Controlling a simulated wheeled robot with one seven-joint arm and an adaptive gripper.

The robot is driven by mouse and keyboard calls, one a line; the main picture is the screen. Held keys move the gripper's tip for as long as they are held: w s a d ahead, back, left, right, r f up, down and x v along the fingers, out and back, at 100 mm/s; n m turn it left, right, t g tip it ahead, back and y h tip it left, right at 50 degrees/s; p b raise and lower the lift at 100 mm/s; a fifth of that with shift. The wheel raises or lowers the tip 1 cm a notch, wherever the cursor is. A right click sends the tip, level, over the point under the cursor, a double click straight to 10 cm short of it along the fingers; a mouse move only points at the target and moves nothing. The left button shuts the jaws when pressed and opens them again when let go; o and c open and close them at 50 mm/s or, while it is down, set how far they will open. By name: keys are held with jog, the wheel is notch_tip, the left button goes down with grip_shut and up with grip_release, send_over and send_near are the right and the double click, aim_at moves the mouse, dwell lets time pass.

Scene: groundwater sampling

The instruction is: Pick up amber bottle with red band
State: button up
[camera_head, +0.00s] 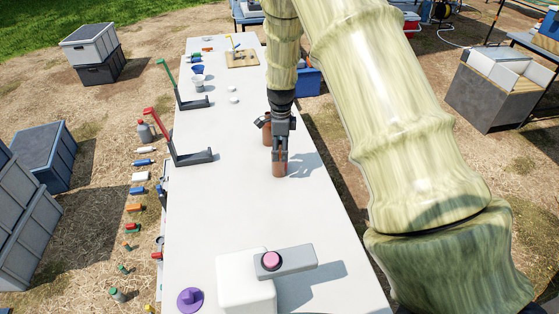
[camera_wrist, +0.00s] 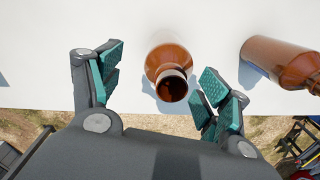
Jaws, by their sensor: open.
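An amber bottle (camera_wrist: 170,57) with an open neck stands upright on the white table, between my fingers in the wrist view. It also shows in the head view (camera_head: 279,169) below the fingertips. My gripper (camera_wrist: 160,85) is open, pointing down around this bottle, with visible gaps on both sides. In the head view my gripper (camera_head: 279,150) covers its upper part. A second amber bottle (camera_wrist: 278,60) is to the right in the wrist view. In the head view it is largely hidden behind my gripper (camera_head: 267,134). I cannot make out a red band on either bottle.
The table middle is clear left of the bottles.

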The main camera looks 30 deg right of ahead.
aim_at(280, 155)
jog(key=shift+w+f, duration=0.6)
jog(key=shift+f, duration=0.1)
jog(key=shift+w+f+p, duration=0.1)
jog(key=shift+f+p, duration=0.25)
jog(key=shift+f, duration=0.05)
jog(key=shift+s+d+f+p, duration=0.1)
jog(key=shift+s+f+p, duration=0.15)
jog(key=shift+f, duration=0.2)
jog(key=shift+s+f+p, duration=0.15)
jog(key=shift+f+p, duration=0.1)
jog(key=shift+f, duration=0.2)
jog(key=shift+w+f, duration=0.4)
jog(key=shift+f, duration=0.45)
jog(key=shift+s+r, duration=0.2)
jog(key=shift+s, duration=0.05)
jog(key=shift+w, duration=0.1)
jog(key=c, duration=1.3)
jog(key=shift+r, duration=0.1)
